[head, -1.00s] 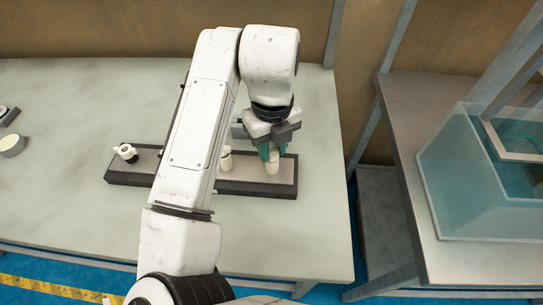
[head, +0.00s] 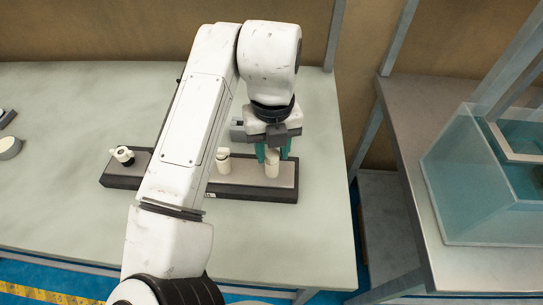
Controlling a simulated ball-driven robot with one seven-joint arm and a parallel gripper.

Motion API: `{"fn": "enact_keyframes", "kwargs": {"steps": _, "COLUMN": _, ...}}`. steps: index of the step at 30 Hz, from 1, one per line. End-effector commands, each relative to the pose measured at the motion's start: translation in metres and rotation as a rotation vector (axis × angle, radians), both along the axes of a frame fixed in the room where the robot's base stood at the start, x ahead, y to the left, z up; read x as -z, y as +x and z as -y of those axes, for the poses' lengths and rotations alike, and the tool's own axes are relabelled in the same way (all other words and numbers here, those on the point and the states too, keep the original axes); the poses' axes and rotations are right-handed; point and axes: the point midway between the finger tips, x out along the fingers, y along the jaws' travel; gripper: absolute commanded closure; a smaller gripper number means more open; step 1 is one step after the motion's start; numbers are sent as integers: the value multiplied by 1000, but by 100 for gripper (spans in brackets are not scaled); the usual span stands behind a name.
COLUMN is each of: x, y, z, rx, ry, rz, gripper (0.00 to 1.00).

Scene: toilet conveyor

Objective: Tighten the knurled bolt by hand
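A dark base block (head: 240,177) with a grey top lies on the pale table, partly hidden behind my arm. Three cream-white fittings stand on it: one at the right end (head: 271,165), one in the middle (head: 223,160), and one with a dark centre at the left end (head: 123,154). Which of them is the knurled bolt, I cannot tell. My gripper (head: 272,157) points down at the right-end fitting. Its green fingertips are parted, one on each side of the fitting's upper part. Whether they touch it is too small to tell.
The pale table (head: 70,110) is mostly clear. A round cream and grey object (head: 9,147) lies at its far left edge. To the right, past a gap, a metal bench (head: 410,120) carries a clear teal tank (head: 470,190).

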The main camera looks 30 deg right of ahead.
Motion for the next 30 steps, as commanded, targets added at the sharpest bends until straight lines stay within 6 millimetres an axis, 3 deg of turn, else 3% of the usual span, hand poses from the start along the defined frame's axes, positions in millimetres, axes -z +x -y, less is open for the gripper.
{"fn": "enact_keyframes", "kwargs": {"steps": 16, "x": -29, "y": 0, "z": 0, "rx": 0, "ry": 0, "rz": -1, "gripper": 62}}
{"fn": "enact_keyframes", "kwargs": {"steps": 24, "x": -30, "y": 0, "z": 0, "rx": -1, "ry": 0, "rz": -1, "gripper": 62}}
{"fn": "enact_keyframes", "kwargs": {"steps": 30, "x": -30, "y": 0, "z": 0, "rx": -1, "ry": 0, "rz": -1, "gripper": 44}}
